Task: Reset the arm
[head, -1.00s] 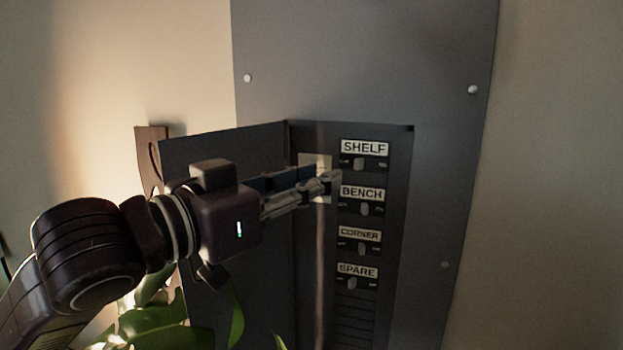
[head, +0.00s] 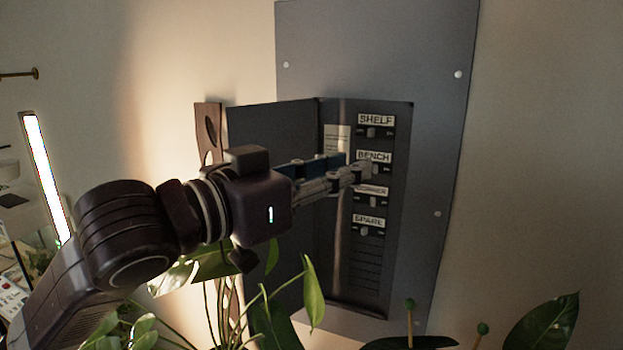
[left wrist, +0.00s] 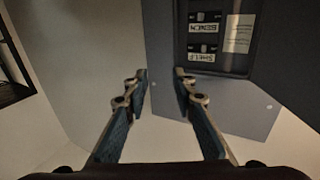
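A grey switch panel (head: 420,60) is on the wall, its door (head: 270,132) swung open to the left. Labelled switches run down inside: the shelf switch (head: 371,132), the bench label (head: 374,156), the corner switch (head: 373,202) and the spare switch (head: 363,231). My left gripper (head: 364,173) reaches across the door; its fingertips hide the bench switch in the head view. In the left wrist view the left gripper (left wrist: 160,78) has its fingers apart with nothing between them; the switches (left wrist: 205,48) show upside down to their right. Contact is not visible. My right gripper is not in view.
Leafy plants (head: 315,295) stand below the panel and my left arm. A bright light tube (head: 46,175) stands at the left. The wall at right is bare.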

